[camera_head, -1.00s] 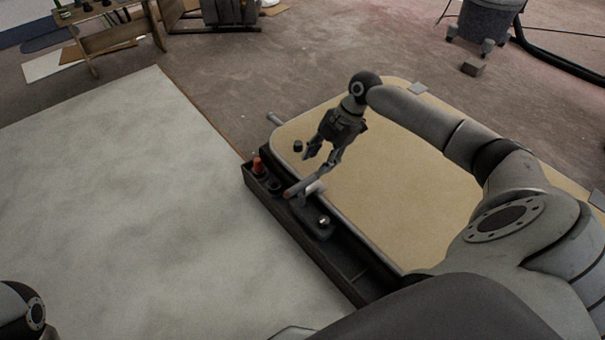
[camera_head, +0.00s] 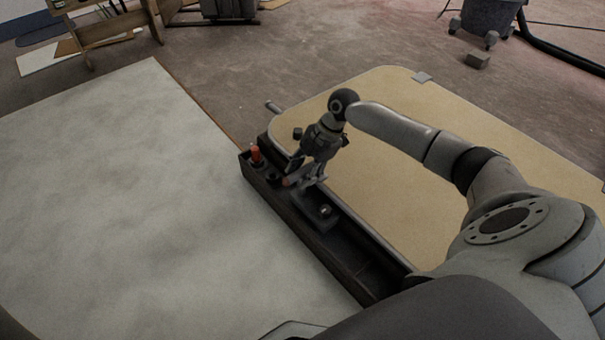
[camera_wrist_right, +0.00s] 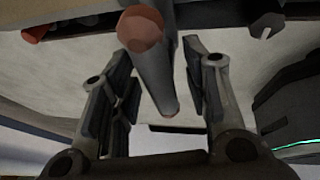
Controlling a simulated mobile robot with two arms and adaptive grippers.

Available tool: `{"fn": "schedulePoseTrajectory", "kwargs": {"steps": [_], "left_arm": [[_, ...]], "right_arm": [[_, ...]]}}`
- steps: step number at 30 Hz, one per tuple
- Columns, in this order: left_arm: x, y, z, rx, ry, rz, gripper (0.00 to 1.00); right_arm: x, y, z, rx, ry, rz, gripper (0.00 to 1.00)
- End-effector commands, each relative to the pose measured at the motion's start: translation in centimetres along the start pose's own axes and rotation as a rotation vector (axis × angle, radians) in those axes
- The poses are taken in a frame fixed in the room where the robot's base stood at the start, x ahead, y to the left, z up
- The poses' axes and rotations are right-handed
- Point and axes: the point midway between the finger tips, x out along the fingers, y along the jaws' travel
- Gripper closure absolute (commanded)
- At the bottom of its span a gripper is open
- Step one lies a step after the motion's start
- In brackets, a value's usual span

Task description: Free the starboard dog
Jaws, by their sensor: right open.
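A grey bar with a reddish end (camera_head: 288,182), which looks like a dog's handle, lies at the dark tray-like strip along the hatch edge. In the right wrist view the bar (camera_wrist_right: 152,70) runs between the two fingers of my right gripper (camera_head: 303,178), with its reddish end toward the top. The fingers are open, one on each side of the bar, with gaps visible. I cannot tell which dog is the starboard one. The tan hatch panel (camera_head: 400,150) lies behind, in a metal frame. My left gripper is out of view.
A red-topped piece (camera_head: 256,155) stands at the far end of the dark strip (camera_head: 345,262). A shiny round knob (camera_head: 325,210) sits nearer me on it. A wide pale surface (camera_head: 130,200) to the left is clear. A grey bin (camera_head: 487,18) stands far back right.

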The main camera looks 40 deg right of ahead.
Motion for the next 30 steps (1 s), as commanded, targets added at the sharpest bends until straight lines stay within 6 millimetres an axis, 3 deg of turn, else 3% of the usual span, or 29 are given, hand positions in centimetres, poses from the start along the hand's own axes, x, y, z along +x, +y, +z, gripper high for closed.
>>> {"fn": "schedulePoseTrajectory", "kwargs": {"steps": [9, 19, 28, 30], "left_arm": [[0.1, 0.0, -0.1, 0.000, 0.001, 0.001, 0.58], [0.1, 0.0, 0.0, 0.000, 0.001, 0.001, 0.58], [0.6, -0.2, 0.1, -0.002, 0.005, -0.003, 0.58], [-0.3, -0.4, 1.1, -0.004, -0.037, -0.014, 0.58]], "right_arm": [[0.1, 0.0, 0.0, 0.000, 0.000, 0.000, 0.59], [0.1, 0.1, 0.0, 0.000, 0.000, 0.002, 0.99], [-0.1, 0.2, -0.1, 0.022, -0.004, 0.015, 0.99], [-0.2, 0.2, -0.2, 0.040, -0.007, 0.022, 0.99]]}}
